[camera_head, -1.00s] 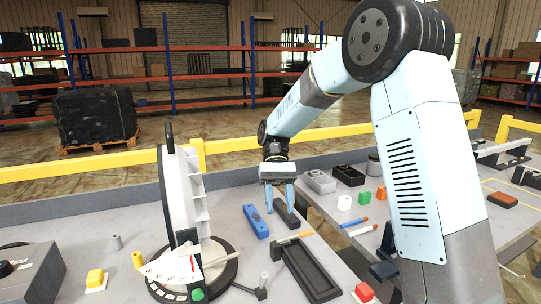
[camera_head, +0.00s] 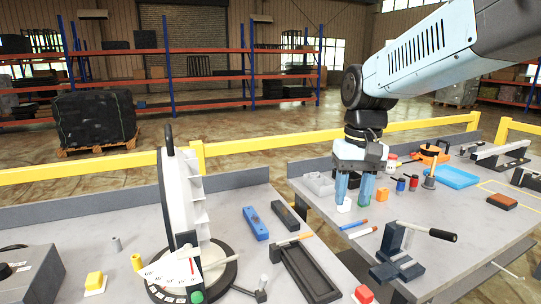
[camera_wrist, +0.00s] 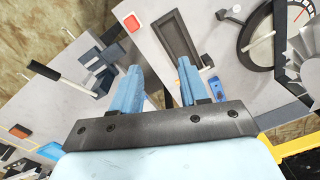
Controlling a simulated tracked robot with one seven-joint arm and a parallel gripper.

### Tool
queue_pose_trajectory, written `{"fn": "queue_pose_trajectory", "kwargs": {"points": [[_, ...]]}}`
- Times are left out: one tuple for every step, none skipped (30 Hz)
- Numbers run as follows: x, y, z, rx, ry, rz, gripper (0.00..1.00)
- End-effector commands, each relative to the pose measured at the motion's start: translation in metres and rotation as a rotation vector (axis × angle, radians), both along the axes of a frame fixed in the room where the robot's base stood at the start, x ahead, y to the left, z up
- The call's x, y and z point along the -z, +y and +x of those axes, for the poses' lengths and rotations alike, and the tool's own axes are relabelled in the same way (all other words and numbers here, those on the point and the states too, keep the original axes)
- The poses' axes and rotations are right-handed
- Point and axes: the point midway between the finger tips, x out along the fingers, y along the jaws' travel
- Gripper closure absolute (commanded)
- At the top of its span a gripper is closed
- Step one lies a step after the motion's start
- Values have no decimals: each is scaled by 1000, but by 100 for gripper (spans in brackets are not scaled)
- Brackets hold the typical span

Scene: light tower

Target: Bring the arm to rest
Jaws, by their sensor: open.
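My gripper (camera_head: 355,188) hangs from my arm at the right of the head view, its two blue fingers pointing down over the near left part of the right-hand table (camera_head: 430,225). The fingers are apart with nothing held between them. In the wrist view my gripper (camera_wrist: 157,85) also shows both fingers spread, with table surface below.
The left table holds a white dial tower (camera_head: 178,200), a blue bar (camera_head: 255,223) and a black tray (camera_head: 310,272). The right table holds a dark clamp with a lever (camera_head: 400,250) and a blue tray (camera_head: 457,177). A yellow rail (camera_head: 270,143) runs behind both.

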Motion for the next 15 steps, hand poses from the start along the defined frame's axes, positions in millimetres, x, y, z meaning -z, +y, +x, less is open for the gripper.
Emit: {"fn": "queue_pose_trajectory", "kwargs": {"points": [[-3, -7, -8, 8, -43, 0, 56], [-4, -10, -12, 11, -68, -1, 56], [-6, -15, -17, 15, -100, -1, 56], [-7, -19, -21, 18, -126, -2, 56], [-8, -22, -25, 21, -149, -3, 56], [-8, -27, -30, 26, -181, -3, 56], [-9, -30, -34, 29, -206, -4, 56], [-10, -34, -38, 32, -230, -6, 56], [-11, -38, -44, 35, -263, -8, 56], [-11, -41, -48, 38, -287, -10, 56], [-11, -44, -52, 41, -311, -11, 56], [-11, -48, -57, 44, -342, -13, 56], [-11, -51, -60, 47, -364, -15, 56], [-12, -53, -63, 49, -386, -16, 56], [-11, -56, -67, 52, -412, -19, 56]]}}
